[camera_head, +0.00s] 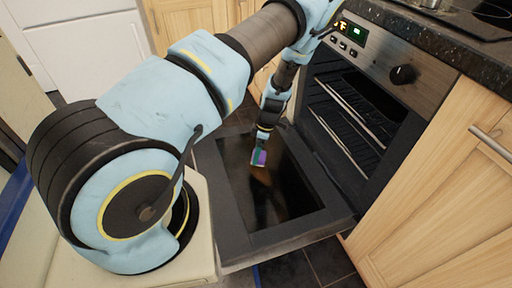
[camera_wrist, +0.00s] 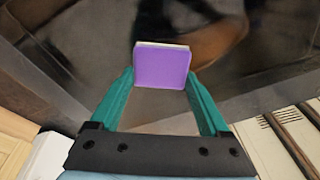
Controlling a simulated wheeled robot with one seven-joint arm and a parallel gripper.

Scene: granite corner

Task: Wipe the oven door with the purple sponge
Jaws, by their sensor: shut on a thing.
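The oven door (camera_head: 233,245) is swung down open, with its dark glass inner side facing up. The purple sponge (camera_head: 259,158) is in my gripper (camera_head: 262,147), over the glass of the door. In the wrist view the sponge (camera_wrist: 162,68) is a purple block with a pale far edge, held between the two green fingers of my gripper (camera_wrist: 161,85). The gripper is shut on it. The sponge is at or just above the glass; I cannot tell whether it touches.
The oven cavity (camera_head: 345,115) with its metal racks is open behind the door, below a control panel (camera_head: 385,60) with a knob. Wooden cabinets (camera_head: 440,190) stand to the right. A dark counter (camera_head: 440,35) runs above. Dark tiled floor (camera_head: 310,268) lies in front.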

